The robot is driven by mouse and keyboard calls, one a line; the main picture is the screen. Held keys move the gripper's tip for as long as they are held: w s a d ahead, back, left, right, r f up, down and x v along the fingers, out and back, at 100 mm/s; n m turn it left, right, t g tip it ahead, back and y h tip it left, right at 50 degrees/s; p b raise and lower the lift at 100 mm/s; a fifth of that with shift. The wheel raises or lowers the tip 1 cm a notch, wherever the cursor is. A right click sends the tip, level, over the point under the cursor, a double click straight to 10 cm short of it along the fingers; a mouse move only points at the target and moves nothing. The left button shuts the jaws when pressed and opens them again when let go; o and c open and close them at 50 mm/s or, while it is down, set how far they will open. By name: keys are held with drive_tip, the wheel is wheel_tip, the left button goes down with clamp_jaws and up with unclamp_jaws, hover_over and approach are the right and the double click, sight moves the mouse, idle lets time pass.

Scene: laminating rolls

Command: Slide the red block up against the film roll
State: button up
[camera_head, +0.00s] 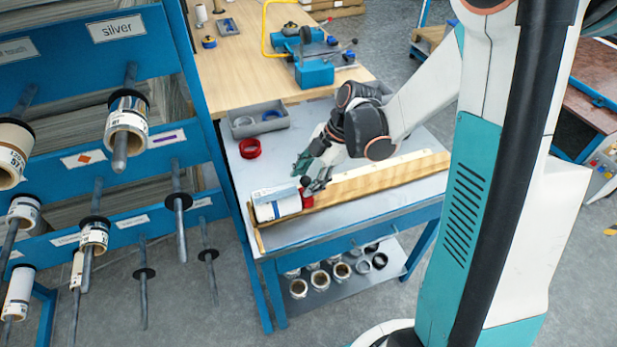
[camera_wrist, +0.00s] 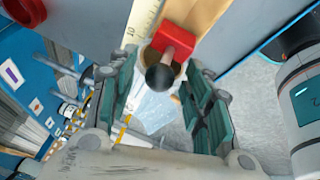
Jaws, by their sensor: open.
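The film roll (camera_head: 273,206) is a white cylinder lying at the near left end of the table; it also shows between my fingers in the wrist view (camera_wrist: 152,108). The red block (camera_head: 307,200) sits by the roll's right end. In the wrist view the red block (camera_wrist: 186,42) carries a peg with a dark round knob (camera_wrist: 160,78). The knob overlaps the roll's end, so I cannot tell whether block and roll touch. My gripper (camera_head: 311,175) is open above the block and roll. In the wrist view its green fingers (camera_wrist: 160,85) stand either side of the knob.
A wooden strip (camera_head: 375,182) with a pale ruler runs right from the block along the table (camera_head: 340,225). A red ring (camera_head: 250,148) and a grey tray (camera_head: 259,122) lie behind. A blue rack (camera_head: 150,40) with rolls on pegs stands left. The table's front strip is clear.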

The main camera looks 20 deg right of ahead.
clamp_jaws()
drive_tip(key=shift+a, duration=0.2)
unclamp_jaws()
drive_tip(key=shift+r, duration=0.15)
drive_tip(key=v, duration=1.1)
drive_tip(key=shift+d+r, duration=0.2)
drive_tip(key=shift+r, duration=0.1)
